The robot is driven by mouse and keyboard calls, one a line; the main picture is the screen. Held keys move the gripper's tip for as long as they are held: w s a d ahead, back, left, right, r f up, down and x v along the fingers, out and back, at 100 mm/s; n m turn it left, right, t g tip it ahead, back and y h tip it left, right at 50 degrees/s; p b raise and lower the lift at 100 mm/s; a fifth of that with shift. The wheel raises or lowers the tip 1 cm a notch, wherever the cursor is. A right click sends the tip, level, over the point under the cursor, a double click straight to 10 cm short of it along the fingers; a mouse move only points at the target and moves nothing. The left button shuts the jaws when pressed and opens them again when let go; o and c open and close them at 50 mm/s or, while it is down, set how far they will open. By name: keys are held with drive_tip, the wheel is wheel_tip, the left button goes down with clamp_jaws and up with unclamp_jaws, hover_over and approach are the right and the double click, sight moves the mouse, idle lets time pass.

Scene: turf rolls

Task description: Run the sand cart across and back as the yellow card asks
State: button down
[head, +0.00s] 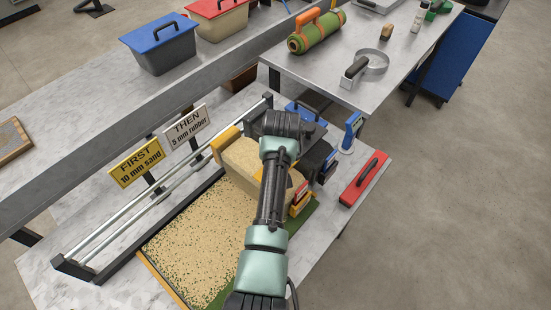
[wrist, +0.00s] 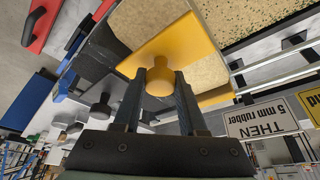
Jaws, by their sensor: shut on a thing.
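The sand cart (head: 245,165), a sand-filled box with yellow ends, stands across the far part of the turf bed. In the wrist view my gripper (wrist: 160,88) is shut on the yellow knob (wrist: 159,75) of the cart's yellow end plate (wrist: 185,50). In the head view my wrist hides the fingers and part of the cart. Sand (head: 200,245) covers the bed on the near-left side of the cart; a green turf strip (head: 304,214) shows at right. The yellow card (head: 137,163) reads "FIRST 10 mm sand". The white card (head: 187,128) reads "THEN 5 mm rubber".
Metal rails (head: 140,215) run along the bed's left side. A dark cart (head: 318,160) stands right of the sand cart. A red float (head: 364,179) lies at the bench's right edge. Blue-lidded (head: 160,45) and red-lidded (head: 217,18) bins stand behind; a turf roll (head: 316,32) lies on the back table.

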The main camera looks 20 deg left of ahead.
drive_tip(key=shift+w+d+r, duration=0.1)
drive_tip(key=shift+w+r, duration=0.15)
drive_tip(key=c, duration=0.7)
unclamp_jaws()
drive_tip(key=shift+o, duration=1.2)
drive_tip(key=shift+w+f, duration=0.1)
drive_tip(key=shift+f, duration=0.1)
drive_tip(key=shift+s+r, duration=0.1)
drive_tip(key=shift+s, duration=0.1)
drive_tip(key=b+v, duration=0.1)
drive_tip(key=v, duration=1.1)
drive_tip(key=shift+s+r, duration=0.15)
drive_tip(key=shift+r, duration=0.25)
